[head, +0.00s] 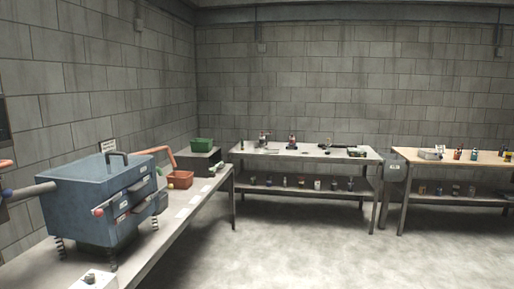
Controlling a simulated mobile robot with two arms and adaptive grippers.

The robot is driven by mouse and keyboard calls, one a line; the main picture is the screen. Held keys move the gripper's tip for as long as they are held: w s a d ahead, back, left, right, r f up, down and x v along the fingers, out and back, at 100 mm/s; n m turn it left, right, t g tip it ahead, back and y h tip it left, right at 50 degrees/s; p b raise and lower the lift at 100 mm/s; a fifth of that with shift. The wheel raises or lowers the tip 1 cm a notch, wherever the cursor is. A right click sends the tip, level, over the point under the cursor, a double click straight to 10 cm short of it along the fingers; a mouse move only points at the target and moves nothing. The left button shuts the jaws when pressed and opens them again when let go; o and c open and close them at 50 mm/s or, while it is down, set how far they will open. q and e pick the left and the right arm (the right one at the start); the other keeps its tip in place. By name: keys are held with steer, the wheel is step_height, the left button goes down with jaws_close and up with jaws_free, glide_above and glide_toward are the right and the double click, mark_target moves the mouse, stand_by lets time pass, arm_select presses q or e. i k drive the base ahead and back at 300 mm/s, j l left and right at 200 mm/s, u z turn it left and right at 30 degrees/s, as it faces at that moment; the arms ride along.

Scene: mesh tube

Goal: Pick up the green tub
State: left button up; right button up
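The green tub (203,145) is a small open box in the head view. It sits at the back left, on a grey surface in the corner of the room, beyond the end of the long left bench. It looks upright, and nothing touches it that I can make out. What is inside it is hidden at this distance. Neither of my grippers is in view.
A blue-grey machine (95,198) stands on the left bench (185,232). A reddish-brown tub (180,179) sits farther along it. A grey table (305,153) and a wooden-topped table (460,157) hold small items. The concrete floor (310,250) is clear.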

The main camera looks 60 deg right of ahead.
mark_target(198, 146)
steer(key=z, duration=1.6)
steer(key=i+z, duration=0.4)
steer(key=i, duration=1.75)
steer(key=i+u, duration=0.1)
steer(key=i, duration=0.4)
steer(key=i+l+u, duration=0.15)
steer(key=i, duration=0.35)
steer(key=i+l+u, duration=0.1)
steer(key=i, duration=0.4)
steer(key=i+l+u, duration=0.15)
steer(key=i, duration=0.3)
steer(key=l, duration=0.1)
